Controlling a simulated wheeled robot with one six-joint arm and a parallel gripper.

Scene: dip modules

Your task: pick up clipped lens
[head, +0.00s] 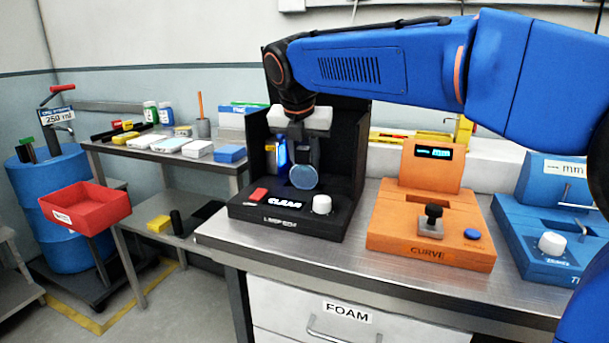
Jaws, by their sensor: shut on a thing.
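The clipped lens (304,176) is a round, pale blue disc in the head view, inside the black open-fronted station labelled CLEAN (285,225). My gripper (302,152) points down into this station from above and is shut on the lens. The lens hangs at its fingers, above the station's front panel with the red button and white knob. A blue glow shows just left of the fingers. The clip itself is too small to make out, and whether the lens touches the station cannot be told.
The station's black walls stand close around my gripper. To the right are the orange CURVE station (428,215) and a blue station (550,235). A side shelf (120,150) with bottles and boxes, a red tray (85,226) and a blue drum (35,185) are at left.

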